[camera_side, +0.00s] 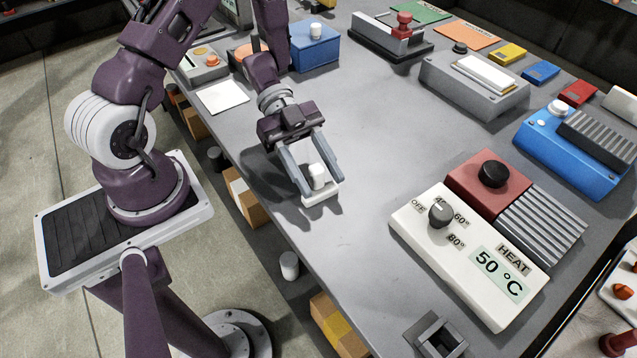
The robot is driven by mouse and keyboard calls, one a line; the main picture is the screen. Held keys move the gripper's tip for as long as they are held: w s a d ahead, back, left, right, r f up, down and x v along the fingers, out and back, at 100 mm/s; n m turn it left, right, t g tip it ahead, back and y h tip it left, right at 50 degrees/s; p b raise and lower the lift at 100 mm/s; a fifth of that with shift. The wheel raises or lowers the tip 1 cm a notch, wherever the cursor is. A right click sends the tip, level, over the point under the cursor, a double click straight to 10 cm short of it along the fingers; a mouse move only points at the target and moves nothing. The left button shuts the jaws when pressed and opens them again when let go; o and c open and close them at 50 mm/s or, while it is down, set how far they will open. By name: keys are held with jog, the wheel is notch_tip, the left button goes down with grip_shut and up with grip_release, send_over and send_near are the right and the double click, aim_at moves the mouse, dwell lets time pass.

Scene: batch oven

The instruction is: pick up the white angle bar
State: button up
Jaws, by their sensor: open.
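A small white piece (320,194), which I take for the white angle bar, lies on the grey table near its left edge. It has a low flat base and a short rounded upright part on top. My gripper (321,182) reaches down over it with its two grey fingers apart, one on each side of the upright part. Whether the fingers touch the piece cannot be told from this side.
A white heat control box (470,255) with a grey dial stands to the right, beside a red block (488,183). A blue box (315,46) and a white sheet (222,97) lie further back. The table (375,130) is clear around the middle.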

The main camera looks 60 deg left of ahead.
aim_at(319, 169)
jog(key=shift+d, duration=0.2)
grip_shut()
notch_tip(319, 169, up, 10)
jog(key=shift+f, duration=0.1)
dwell(0.4)
